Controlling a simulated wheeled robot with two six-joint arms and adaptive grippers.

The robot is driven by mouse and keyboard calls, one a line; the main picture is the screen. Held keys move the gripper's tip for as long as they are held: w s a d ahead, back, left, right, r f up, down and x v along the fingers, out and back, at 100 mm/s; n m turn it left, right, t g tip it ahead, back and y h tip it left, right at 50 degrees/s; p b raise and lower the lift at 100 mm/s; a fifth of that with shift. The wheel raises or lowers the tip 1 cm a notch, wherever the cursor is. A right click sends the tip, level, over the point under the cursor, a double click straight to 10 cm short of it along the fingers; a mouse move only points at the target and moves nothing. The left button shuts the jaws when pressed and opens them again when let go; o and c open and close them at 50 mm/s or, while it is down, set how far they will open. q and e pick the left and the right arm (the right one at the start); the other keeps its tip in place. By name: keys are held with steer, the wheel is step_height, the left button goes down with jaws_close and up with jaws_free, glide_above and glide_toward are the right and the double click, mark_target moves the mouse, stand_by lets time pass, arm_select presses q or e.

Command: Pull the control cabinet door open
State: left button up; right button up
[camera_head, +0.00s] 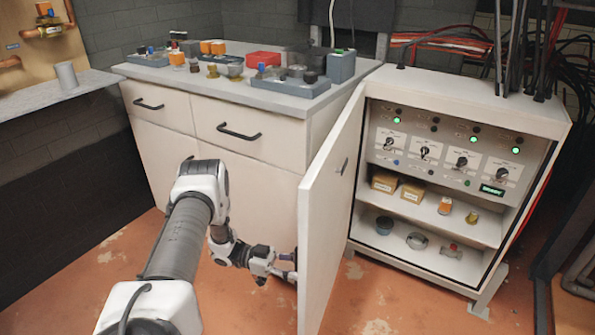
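The control cabinet (479,95) is a white box on legs at the right. Its white door (326,215) stands wide open, swung out from the cabinet's left side toward me. A small dark fitting (344,166) shows on the door; I cannot tell if it is the handle. My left gripper (289,266) is low beside the door's near left edge, very close to it. Its fingertips are small and partly hidden at the edge, so I cannot tell contact or opening. My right gripper is not in view.
Inside the cabinet is a control panel (429,150) with green lights and knobs. Shelves below hold boxes (384,181) and small parts. A drawer unit (273,141) with trays on top stands left of the door. Cables hang at the right. Reddish floor is clear in front.

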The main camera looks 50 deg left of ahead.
arm_select(q)
steer(key=v, duration=1.2)
